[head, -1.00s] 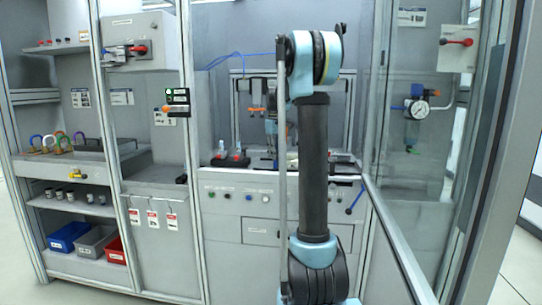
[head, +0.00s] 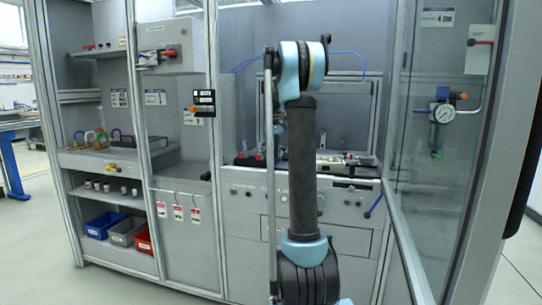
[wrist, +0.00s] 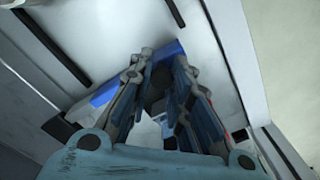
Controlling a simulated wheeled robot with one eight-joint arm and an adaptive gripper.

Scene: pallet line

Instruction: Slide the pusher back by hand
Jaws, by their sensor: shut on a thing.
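In the wrist view, my gripper (wrist: 160,60) has its two fingers drawn in toward each other at the tips. A blue part (wrist: 104,93), which I take to be the pusher, shows behind the fingers against a pale surface, and the fingers hide most of it. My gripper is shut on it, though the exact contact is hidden. In the head view, my upright arm stands in front of the work cell and covers the gripper and the pusher.
The cell's worktop (head: 340,167) carries dark and pale fixtures. A framed glass panel (head: 440,190) stands close on the right. On the left, shelves hold several padlocks, a blue bin (head: 103,224), a grey bin (head: 127,231) and a red bin (head: 144,242).

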